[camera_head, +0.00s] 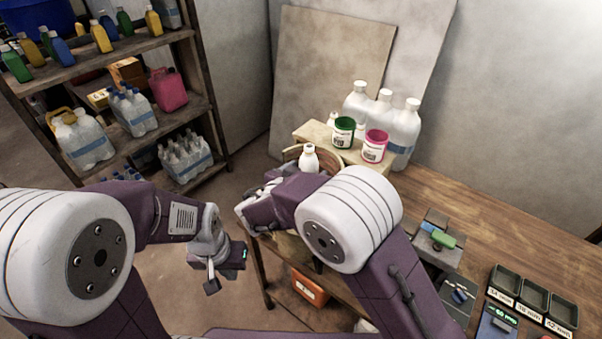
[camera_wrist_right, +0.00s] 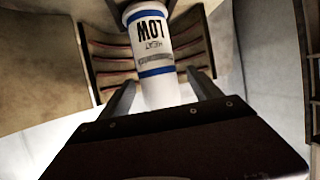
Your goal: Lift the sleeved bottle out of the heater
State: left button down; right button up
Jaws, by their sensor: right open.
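A white bottle (camera_head: 309,160) stands upright with its cap and shoulder showing above a round, brown-walled holder (camera_head: 332,158), which looks like the heater. In the head view my right arm hides most of this gripper. My left gripper (camera_head: 227,272) hangs low, apart from the bottle, its jaw opening unclear.
A green-labelled tub (camera_head: 343,132), a pink-labelled tub (camera_head: 375,146) and several large white bottles (camera_head: 384,104) stand close behind the holder. The wooden bench (camera_head: 480,215) carries small devices and black trays (camera_head: 533,298) at right. A stocked shelf (camera_head: 100,55) stands at left.

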jog(key=x, duration=0.3)
jog(key=shift+w+d+p, duration=0.25)
jog(key=shift+d+p, duration=0.1)
jog(key=shift+p, duration=0.05)
jog(key=shift+w+d+f, duration=0.1)
jog(key=shift+w+f, duration=0.1)
jog(key=shift+w, duration=0.15)
jog(key=shift+f, duration=0.1)
jog(key=shift+w, duration=0.1)
jog(key=shift+c, duration=0.3)
jog(key=c, duration=1)
jog(key=o, duration=1.1)
jog(key=shift+c, duration=0.2)
